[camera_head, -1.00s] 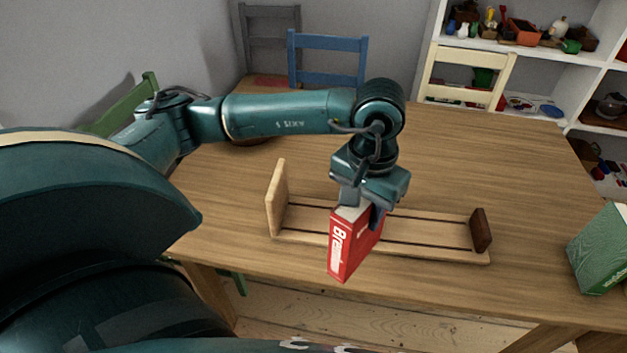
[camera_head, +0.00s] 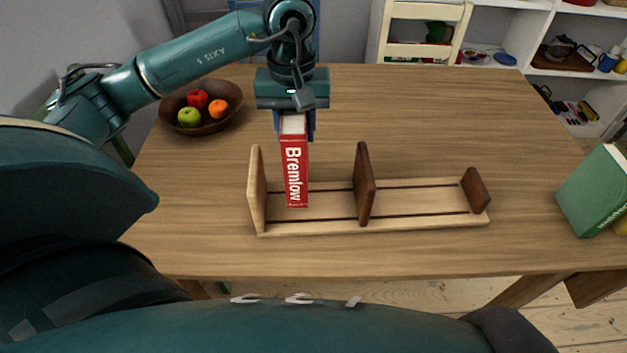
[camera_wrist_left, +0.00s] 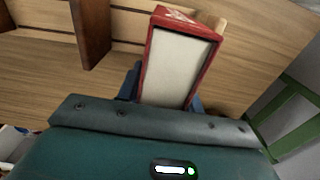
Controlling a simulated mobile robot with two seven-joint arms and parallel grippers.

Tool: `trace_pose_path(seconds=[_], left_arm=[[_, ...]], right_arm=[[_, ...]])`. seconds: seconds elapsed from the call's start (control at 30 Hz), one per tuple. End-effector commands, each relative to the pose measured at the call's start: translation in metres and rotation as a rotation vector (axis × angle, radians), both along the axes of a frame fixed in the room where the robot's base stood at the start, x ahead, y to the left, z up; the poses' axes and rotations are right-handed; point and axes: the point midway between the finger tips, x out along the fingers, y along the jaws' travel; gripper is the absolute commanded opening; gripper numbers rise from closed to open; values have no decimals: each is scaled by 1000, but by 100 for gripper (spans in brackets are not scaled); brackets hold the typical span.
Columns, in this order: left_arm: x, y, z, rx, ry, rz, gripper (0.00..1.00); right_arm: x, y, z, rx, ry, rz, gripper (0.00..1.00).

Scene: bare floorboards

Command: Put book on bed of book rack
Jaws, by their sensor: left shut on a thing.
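The gripper is shut on the book's upper part; the book also shows in the left wrist view (camera_wrist_left: 178,65). The wooden book rack (camera_head: 420,207) stands on the table. It has a pale tall end at the left, a dark upright divider (camera_head: 364,185) near the middle and a short dark end at the right. In the head view the book appears between the pale end and the divider. I cannot tell whether its lower edge touches the rack bed. My right gripper is not in view.
A bowl (camera_head: 218,121) with apples and an orange stands on the table at the back left. A green book (camera_head: 590,192) stands at the right edge. The table (camera_head: 430,120) is clear behind the rack. A cream chair and white shelves are beyond.

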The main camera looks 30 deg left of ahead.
Motion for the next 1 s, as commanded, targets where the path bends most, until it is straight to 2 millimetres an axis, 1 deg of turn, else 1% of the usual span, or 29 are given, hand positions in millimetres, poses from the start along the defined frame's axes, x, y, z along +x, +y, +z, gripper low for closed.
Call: trace_pose_path(seconds=[0.03,0.1,0.2,0.37,0.47,0.6,0.7,0.9,1.0], left_arm=[[-1,0,-10,0,4,0,0],[-1,0,-22,0,4,0,0],[-1,0,-35,0,2,-1,0],[0,0,-46,-1,-1,-3,0],[0,0,-56,-1,1,-3,0],[0,-1,-75,0,1,-3,0],[0,-1,-81,0,-1,-4,0],[0,-1,-81,-1,-3,-4,0],[0,-1,-85,-1,-3,-5,0]], right_arm=[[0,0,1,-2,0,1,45],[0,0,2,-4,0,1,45],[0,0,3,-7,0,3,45],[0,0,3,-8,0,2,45],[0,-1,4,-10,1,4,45],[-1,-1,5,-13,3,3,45],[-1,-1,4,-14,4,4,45],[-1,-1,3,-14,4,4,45],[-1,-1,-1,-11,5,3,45]])
